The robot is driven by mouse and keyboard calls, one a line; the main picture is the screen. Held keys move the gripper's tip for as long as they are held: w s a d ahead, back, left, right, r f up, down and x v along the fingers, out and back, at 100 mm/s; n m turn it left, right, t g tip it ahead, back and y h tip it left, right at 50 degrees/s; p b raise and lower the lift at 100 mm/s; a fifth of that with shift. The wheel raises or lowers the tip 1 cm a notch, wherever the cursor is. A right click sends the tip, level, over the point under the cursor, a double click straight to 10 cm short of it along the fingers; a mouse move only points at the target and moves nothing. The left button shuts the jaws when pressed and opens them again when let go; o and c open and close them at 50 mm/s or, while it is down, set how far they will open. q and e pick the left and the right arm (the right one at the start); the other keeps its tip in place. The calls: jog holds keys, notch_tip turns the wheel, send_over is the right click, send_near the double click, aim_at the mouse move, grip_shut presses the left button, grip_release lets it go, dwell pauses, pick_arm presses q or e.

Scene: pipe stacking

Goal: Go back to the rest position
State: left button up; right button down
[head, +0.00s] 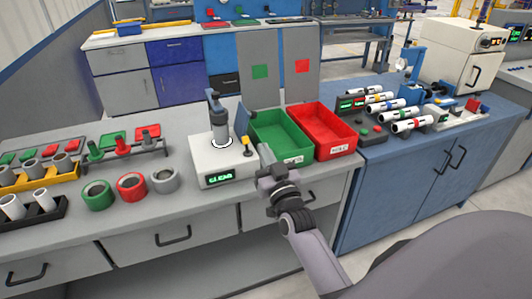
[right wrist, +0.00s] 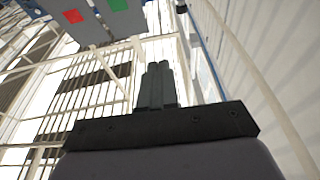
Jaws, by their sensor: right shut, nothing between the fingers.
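My right gripper (head: 264,151) is raised in front of the green bin in the head view, with its arm coming up from the lower right. In the right wrist view its fingers (right wrist: 157,70) are together with nothing between them. My left gripper is not in view.
A green bin (head: 263,147) and a red bin (head: 340,148) stand side by side on the workbench. A white device (head: 215,174) reading "CLEAR" stands left of them. Green, red and grey rings (head: 131,186) lie further left. Pipes in a rack (head: 408,125) are on the blue cabinet at right.

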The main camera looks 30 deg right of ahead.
jog(key=shift+s+r, duration=0.1)
jog(key=shift+s, duration=0.1)
dwell(0.5)
jog(key=s+a+f+n+g+y, duration=0.2)
jog(key=s+a+f+g, duration=0.3)
jog(key=s+f, duration=0.6)
jog(key=s+a+f+n+g+y, duration=0.3)
jog(key=s+a+f+g+y, duration=0.2)
jog(key=s+a+f, duration=0.3)
jog(key=s+f, duration=0.3)
jog(key=s, duration=0.2)
jog(key=shift+f, duration=0.4)
